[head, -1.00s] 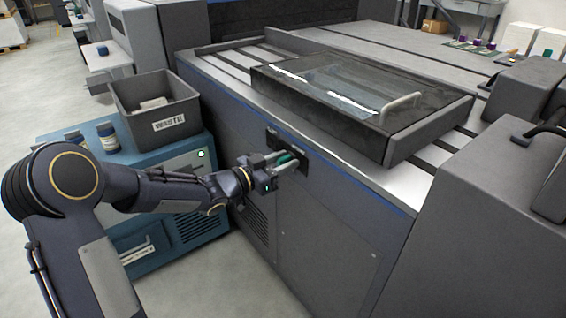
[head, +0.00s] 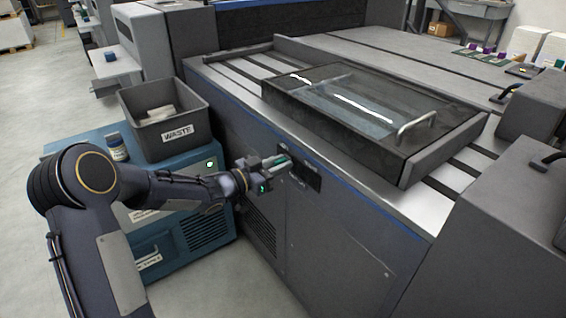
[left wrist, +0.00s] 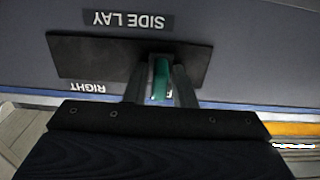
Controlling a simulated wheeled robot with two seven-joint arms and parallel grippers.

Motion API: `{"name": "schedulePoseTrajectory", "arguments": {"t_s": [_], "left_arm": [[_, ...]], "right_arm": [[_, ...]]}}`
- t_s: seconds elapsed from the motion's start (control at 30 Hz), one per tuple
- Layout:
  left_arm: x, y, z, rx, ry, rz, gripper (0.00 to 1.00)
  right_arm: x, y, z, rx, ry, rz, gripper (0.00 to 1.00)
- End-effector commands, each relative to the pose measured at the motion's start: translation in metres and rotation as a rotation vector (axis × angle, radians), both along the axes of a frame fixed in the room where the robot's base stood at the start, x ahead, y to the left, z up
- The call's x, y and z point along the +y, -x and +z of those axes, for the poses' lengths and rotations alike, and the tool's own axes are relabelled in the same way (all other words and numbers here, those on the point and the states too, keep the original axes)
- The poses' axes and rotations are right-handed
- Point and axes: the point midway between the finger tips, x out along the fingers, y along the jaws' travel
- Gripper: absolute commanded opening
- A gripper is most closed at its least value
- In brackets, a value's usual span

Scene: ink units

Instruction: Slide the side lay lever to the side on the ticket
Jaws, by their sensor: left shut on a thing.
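The side lay lever is a small green handle, seen in the left wrist view (left wrist: 160,80) and the head view (head: 283,160). It stands on a dark plate (head: 309,176) on the press's side panel. My left gripper (head: 286,163) is shut on it, one finger on each side. In the head view, the lever is toward the plate's left end, with bare plate to its right. The wrist view is upside down; it shows the SIDE LAY label (left wrist: 128,20) and a RIGHT label (left wrist: 87,87). Another label behind the fingers is mostly hidden. No ticket is recognisable.
A grey WASTE bin (head: 192,134) stands on a teal cabinet (head: 195,187) left of my gripper, with a jar (head: 117,147) beside it. A covered tray with a handle (head: 416,124) lies on the press top. The floor in front of the panel is clear.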

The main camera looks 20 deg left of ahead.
Motion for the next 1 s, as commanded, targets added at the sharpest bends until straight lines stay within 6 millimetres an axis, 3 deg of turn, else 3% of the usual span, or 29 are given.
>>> {"name": "schedulePoseTrajectory", "arguments": {"t_s": [0.27, 0.3, 0.37, 0.77, 1.0], "left_arm": [[0.006, -0.003, 0.000, 0.000, -0.001, 0.014, 0.00], [0.006, -0.003, 0.000, 0.000, -0.001, 0.014, 0.26], [0.006, -0.003, 0.000, -0.001, -0.001, 0.014, 0.34], [0.008, 0.002, 0.001, 0.000, -0.001, 0.011, 0.35], [0.032, 0.032, 0.002, 0.001, -0.002, 0.013, 0.35]], "right_arm": [[0.000, 0.000, 0.000, 0.000, 0.000, 0.000, 0.55], [0.000, 0.000, 0.000, 0.000, 0.000, 0.000, 0.55], [0.000, 0.000, 0.000, 0.000, 0.000, 0.000, 0.55], [0.000, 0.000, 0.002, 0.000, 0.000, 0.000, 0.55], [0.000, 0.000, 0.011, 0.000, 0.000, 0.000, 0.55]]}}
